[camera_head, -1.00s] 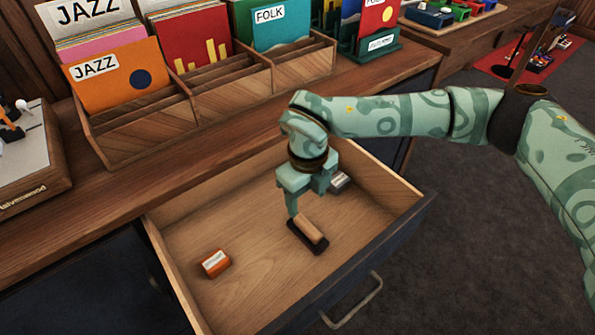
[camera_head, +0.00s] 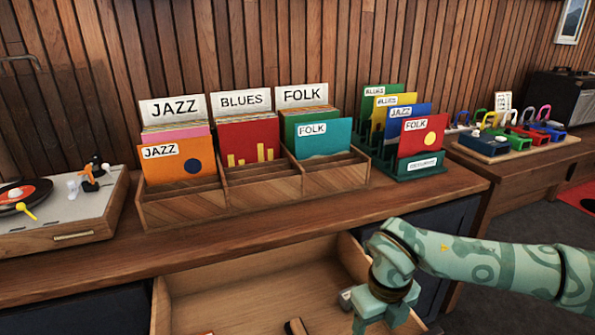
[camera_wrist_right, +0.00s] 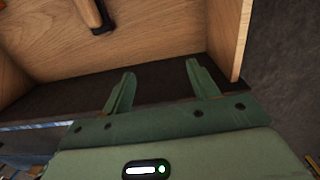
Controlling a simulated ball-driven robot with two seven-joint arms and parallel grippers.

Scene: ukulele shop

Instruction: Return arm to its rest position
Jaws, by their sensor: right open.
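My right arm (camera_head: 490,265), pale green with darker markings, comes in from the right in the head view. Its gripper (camera_head: 377,318) hangs at the right part of the open drawer (camera_head: 240,285), with its fingertips near or past the bottom edge of the picture. In the right wrist view the two fingers (camera_wrist_right: 160,85) stand wide apart with nothing between them. My left gripper is not in view.
A brush-like block (camera_head: 296,326) and a small grey item (camera_head: 346,298) lie in the drawer. Record bins (camera_head: 265,190), a turntable (camera_head: 75,215) and a card rack (camera_head: 412,170) stand on the counter. A padlock board (camera_head: 510,145) stands on another table.

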